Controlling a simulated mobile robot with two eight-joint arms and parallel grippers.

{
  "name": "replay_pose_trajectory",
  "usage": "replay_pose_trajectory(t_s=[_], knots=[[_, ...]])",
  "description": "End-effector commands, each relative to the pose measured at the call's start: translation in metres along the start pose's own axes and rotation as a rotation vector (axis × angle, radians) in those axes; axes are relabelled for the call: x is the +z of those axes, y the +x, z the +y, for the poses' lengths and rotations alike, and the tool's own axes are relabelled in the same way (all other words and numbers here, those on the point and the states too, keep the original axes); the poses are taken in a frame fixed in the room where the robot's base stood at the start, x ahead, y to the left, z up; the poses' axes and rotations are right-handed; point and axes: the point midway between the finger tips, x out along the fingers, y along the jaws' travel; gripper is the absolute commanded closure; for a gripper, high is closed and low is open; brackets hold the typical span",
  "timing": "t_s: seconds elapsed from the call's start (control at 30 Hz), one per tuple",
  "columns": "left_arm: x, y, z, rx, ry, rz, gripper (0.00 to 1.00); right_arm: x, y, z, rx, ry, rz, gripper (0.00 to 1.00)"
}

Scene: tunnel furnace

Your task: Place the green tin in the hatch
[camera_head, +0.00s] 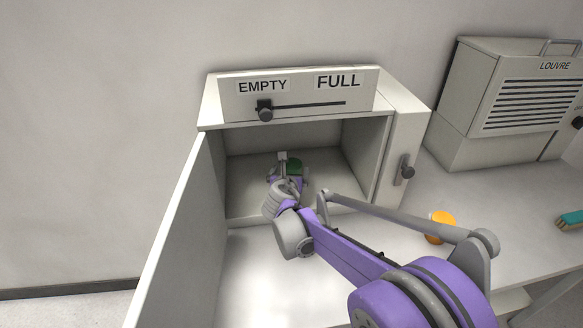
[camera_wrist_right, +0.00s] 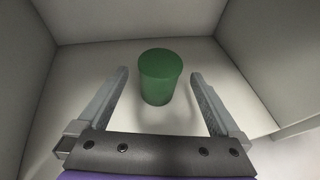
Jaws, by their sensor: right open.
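The green tin (camera_wrist_right: 160,80) stands upright on the floor inside the hatch (camera_head: 352,163). In the head view the green tin (camera_head: 295,166) is partly hidden behind my right gripper (camera_head: 285,168). In the right wrist view my right gripper (camera_wrist_right: 160,92) is open, with one finger on each side of the tin and a gap between each finger and the tin. The hatch door (camera_head: 180,240) is swung open to the left. My left gripper is not in view.
A slider panel marked EMPTY and FULL (camera_head: 300,95) tops the hatch, its knob (camera_head: 264,110) near EMPTY. An orange object (camera_head: 441,226) and a teal brush-like object (camera_head: 570,220) lie on the counter (camera_head: 420,190) to the right. A louvre box (camera_head: 510,100) stands behind them.

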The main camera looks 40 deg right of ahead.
Motion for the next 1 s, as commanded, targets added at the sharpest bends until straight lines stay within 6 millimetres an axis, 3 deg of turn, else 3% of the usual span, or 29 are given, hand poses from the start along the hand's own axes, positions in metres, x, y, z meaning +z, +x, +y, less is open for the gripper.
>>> replay_pose_trajectory(t_s=[0.1, 0.3, 0.5, 0.83, 1.0], knots=[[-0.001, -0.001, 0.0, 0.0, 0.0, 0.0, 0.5, 0.0, -0.026, 0.0, 0.002, 0.0, 0.001, 0.0], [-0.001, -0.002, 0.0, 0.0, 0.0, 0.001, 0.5, 0.0, -0.056, 0.0, 0.001, 0.0, 0.001, 0.0], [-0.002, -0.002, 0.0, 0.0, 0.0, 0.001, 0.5, 0.0, -0.067, 0.0, 0.0, 0.001, 0.0, 0.0], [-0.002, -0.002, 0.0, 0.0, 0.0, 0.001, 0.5, -0.001, -0.068, 0.0, 0.0, 0.012, 0.003, 0.0], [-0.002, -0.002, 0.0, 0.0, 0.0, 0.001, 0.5, -0.019, -0.089, -0.004, -0.001, 0.259, 0.071, 0.0]])
